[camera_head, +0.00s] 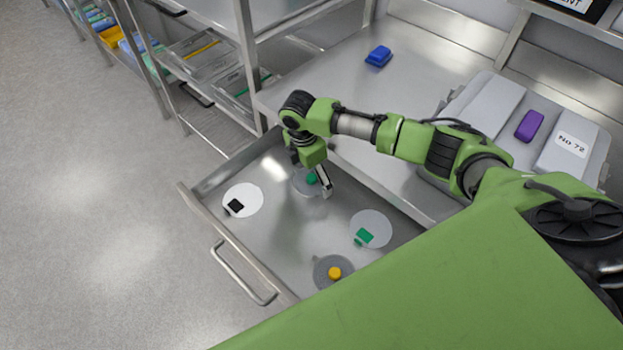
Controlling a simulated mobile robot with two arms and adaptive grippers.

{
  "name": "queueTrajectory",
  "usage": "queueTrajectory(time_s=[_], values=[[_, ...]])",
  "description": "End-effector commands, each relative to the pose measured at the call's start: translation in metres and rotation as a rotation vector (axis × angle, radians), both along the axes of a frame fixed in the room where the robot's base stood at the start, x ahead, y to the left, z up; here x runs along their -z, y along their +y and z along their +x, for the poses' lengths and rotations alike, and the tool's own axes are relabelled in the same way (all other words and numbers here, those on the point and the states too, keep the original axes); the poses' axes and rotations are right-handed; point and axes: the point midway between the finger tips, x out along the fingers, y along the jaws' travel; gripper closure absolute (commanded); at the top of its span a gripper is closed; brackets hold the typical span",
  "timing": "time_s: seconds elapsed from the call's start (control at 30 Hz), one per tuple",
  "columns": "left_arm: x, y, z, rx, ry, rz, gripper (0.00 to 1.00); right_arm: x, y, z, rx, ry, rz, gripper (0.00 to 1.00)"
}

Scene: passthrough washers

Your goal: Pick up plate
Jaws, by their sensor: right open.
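An open metal drawer (297,262) holds several flat round discs that look like plates, each with a small coloured block on it. A white disc (249,193) with a black block (235,206) lies at the left. A grey disc (303,187) with a green block (312,177) lies at the back, partly hidden by my right gripper. A pale disc (378,226) with a green block (363,237) lies at the right. A dark grey disc (321,270) with a yellow block (334,273) lies at the front. My right gripper (321,184) points down over the back disc, open; contact cannot be told. My left gripper is out of view.
The drawer's handle (241,272) faces the clear floor at left. The steel counter (330,65) above holds a blue block (379,56) and a grey case (492,104) with a purple block (529,125). Shelves (205,75) stand behind the drawer.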

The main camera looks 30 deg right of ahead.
Motion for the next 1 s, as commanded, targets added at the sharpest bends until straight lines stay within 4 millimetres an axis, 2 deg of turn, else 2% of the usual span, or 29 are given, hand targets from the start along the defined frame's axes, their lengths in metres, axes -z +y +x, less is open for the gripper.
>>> queueTrajectory(time_s=[0.13,0.17,0.5,0.87,1.0], values=[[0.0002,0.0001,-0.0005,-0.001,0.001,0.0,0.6,0.0001,0.0003,0.0,0.0,0.0,0.0,0.1],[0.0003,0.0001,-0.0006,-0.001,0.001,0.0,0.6,0.0001,0.0003,-0.0001,0.0,0.0,0.0,0.12],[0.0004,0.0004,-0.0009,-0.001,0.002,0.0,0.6,0.0003,0.0002,-0.0005,0.0,0.001,0.0,1.0],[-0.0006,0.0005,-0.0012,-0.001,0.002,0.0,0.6,-0.0001,0.0002,-0.001,0.0,0.002,0.0,1.0],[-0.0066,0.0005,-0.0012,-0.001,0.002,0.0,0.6,-0.006,0.0002,-0.0009,0.0,0.003,0.0,1.0]])
